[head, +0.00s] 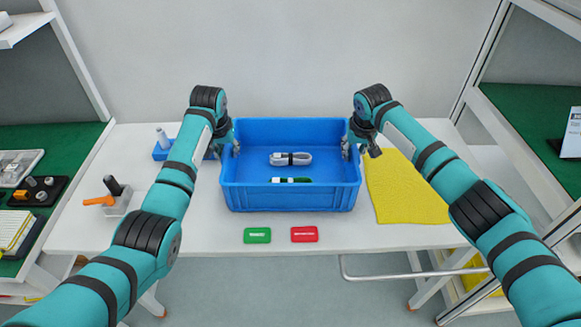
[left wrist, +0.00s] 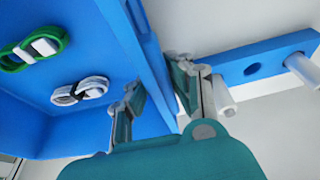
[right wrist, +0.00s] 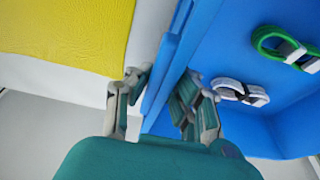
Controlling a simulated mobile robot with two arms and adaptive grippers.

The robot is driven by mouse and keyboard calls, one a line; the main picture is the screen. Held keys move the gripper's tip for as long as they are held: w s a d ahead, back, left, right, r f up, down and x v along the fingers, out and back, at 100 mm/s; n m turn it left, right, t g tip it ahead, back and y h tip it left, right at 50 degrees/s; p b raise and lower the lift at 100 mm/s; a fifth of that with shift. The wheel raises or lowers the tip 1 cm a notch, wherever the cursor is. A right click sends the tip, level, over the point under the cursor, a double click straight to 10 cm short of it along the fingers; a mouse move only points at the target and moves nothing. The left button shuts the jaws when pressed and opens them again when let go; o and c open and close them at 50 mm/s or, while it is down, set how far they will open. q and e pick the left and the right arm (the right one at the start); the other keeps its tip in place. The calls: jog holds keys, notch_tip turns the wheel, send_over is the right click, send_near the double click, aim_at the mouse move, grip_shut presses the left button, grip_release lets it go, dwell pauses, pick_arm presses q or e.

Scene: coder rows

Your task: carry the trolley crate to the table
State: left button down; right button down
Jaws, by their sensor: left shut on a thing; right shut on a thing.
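The blue crate (head: 290,198) is in the middle of the head view, over the white table (head: 205,235). It looks level; I cannot tell whether its bottom touches the tabletop. Inside lie a grey-white cable bundle (head: 290,158) and a green cable bundle (head: 291,180), both also in the left wrist view (left wrist: 80,91) (left wrist: 34,52). My left gripper (head: 229,146) is shut on the crate's left wall, with a finger on each side of the wall (left wrist: 150,60). My right gripper (head: 354,148) is shut on the right wall (right wrist: 168,70) in the same way.
A yellow cloth (head: 408,190) lies right of the crate. A green card (head: 257,235) and a red card (head: 304,234) lie in front. A blue holder (head: 160,152) and an orange-handled tool (head: 100,200) are at the left. Green-topped benches flank both sides.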

pick_arm(q)
jog(key=shift+w+a+r, duration=0.1)
jog(key=shift+a+r, duration=0.05)
pick_arm(e)
jog(key=shift+w+d+r, duration=0.15)
jog(key=shift+d, duration=0.05)
